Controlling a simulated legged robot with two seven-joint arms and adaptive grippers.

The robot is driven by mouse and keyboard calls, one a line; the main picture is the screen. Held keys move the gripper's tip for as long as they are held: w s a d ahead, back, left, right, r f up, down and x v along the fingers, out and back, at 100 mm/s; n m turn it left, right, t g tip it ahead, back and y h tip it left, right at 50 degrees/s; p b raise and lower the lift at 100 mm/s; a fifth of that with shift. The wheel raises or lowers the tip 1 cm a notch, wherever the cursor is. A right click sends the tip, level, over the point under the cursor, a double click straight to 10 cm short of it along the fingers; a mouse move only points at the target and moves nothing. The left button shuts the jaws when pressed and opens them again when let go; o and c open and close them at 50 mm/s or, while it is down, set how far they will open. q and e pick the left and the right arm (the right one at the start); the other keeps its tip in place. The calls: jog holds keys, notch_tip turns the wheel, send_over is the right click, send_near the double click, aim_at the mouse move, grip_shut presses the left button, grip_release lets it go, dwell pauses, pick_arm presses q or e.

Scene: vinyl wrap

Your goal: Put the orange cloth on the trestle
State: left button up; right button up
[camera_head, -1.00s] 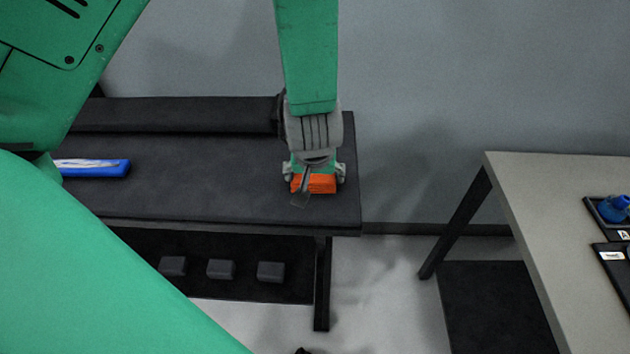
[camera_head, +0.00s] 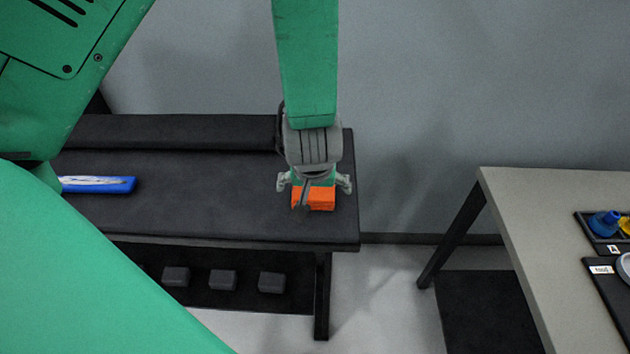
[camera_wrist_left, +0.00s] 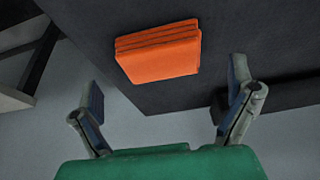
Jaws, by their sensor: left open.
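The orange cloth (camera_head: 316,199) lies folded in a block on the black-topped trestle (camera_head: 200,205), near its right end and front edge. In the left wrist view the folded cloth (camera_wrist_left: 158,50) shows its stacked layers, lying on the dark top beyond the fingers. My left gripper (camera_head: 314,184) is just over the cloth, its fingers spread wide to either side. In the left wrist view the left gripper (camera_wrist_left: 165,103) is open with nothing between the fingers, apart from the cloth. My right gripper is not in view.
A blue item with a white top (camera_head: 98,185) lies on the trestle's left part. Several dark blocks (camera_head: 222,280) sit on the shelf below. A pale table (camera_head: 520,215) at right carries black trays with a blue object (camera_head: 605,223). Floor shows between the two.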

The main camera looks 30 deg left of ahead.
pick_arm(q)
jog(key=p+v, duration=0.6)
jog(key=v, duration=0.2)
jog(key=shift+p, duration=0.35)
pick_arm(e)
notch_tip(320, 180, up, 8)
pick_arm(q)
jog(key=s+a+f+m, duration=0.1)
jog(key=s+f, duration=0.1)
jog(key=s+a+f+m+g, duration=0.1)
jog(key=s+f, duration=0.2)
jog(key=s+a+f+m, duration=0.1)
jog(key=s+f, duration=0.2)
jog(key=shift+a+f, duration=0.1)
jog(key=shift+f, duration=0.05)
jog(key=s+f+m+g+h, duration=0.2)
jog(key=s+f+m, duration=0.3)
jog(key=s, duration=0.6)
notch_tip(320, 180, down, 10)
jog(key=n+b, duration=0.1)
jog(key=b, duration=0.7)
jog(key=shift+a, duration=0.25)
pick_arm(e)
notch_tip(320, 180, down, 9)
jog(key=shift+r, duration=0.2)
pick_arm(q)
jog(key=shift+w+r, duration=0.15)
